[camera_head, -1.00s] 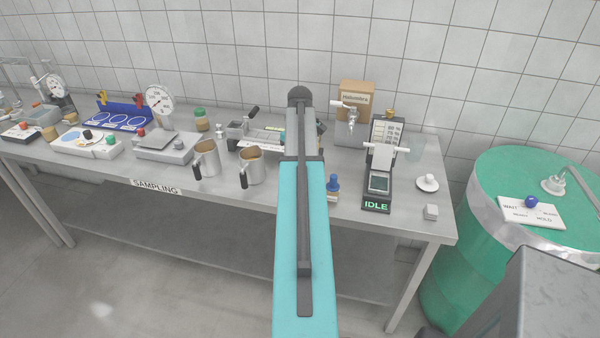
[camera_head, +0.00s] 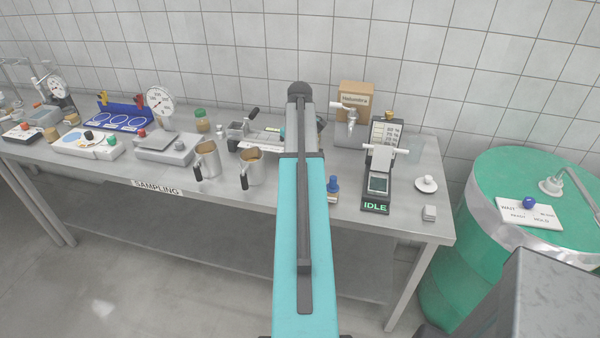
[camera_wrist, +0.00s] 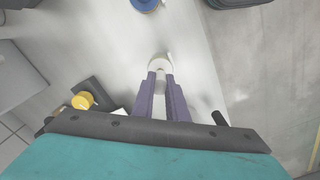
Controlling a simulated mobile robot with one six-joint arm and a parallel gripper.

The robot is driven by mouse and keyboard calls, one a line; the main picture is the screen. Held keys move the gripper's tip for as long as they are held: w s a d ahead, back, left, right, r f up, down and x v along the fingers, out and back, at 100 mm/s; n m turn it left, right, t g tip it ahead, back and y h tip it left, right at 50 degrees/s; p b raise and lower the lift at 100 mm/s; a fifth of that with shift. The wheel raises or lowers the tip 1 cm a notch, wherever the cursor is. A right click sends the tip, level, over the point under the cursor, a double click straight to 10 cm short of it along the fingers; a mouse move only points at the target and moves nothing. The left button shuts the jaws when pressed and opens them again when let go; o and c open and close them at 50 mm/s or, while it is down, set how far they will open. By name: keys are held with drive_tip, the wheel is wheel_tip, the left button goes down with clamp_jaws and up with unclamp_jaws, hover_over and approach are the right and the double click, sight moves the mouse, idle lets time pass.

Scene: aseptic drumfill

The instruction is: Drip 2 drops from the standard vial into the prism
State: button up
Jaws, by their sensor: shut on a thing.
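My gripper (camera_wrist: 160,82) shows in the wrist view, its two purple fingers shut on a small whitish thing (camera_wrist: 159,61). It may be the standard vial, but its label and tip cannot be made out. In the head view my own arm hides the gripper and the held thing. The prism instrument (camera_head: 377,187) stands on the right part of the table, with a green IDLE display and a white crossbar handle. Its prism face is too small to make out. A small blue-topped bottle (camera_head: 333,185) stands left of the instrument.
A cardboard box (camera_head: 356,96) and a tap stand behind. A white-knobbed dish (camera_head: 427,184) and a small grey block (camera_head: 429,213) lie right of the instrument. Two metal jugs (camera_head: 251,166) stand left of my arm. A green drum (camera_head: 500,180) stands beyond the table's right end.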

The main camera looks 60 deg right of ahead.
drive_tip(key=shift+r+p, duration=1.55)
drive_tip(key=shift+r, duration=1.15)
drive_tip(key=shift+w+a, duration=0.15)
drive_tip(key=shift+w, duration=0.1)
drive_tip(key=w+a+f+n+b, duration=0.1)
drive_tip(key=w+a+n+b, duration=0.1)
drive_tip(key=w+a, duration=0.9)
drive_tip(key=w+a+n+b, duration=0.2)
drive_tip(key=w+a+n, duration=0.1)
drive_tip(key=w+a, duration=0.8)
drive_tip(key=w+a+f+n+b, duration=0.1)
drive_tip(key=a+f+n+b, duration=0.1)
drive_tip(key=a, duration=1.6)
drive_tip(key=w+a+f+n+b, duration=0.2)
drive_tip(key=a+f, duration=0.2)
drive_tip(key=a, duration=1.4)
drive_tip(key=shift+w+a+b, duration=0.15)
drive_tip(key=shift+w+b, duration=0.05)
drive_tip(key=shift+b, duration=0.2)
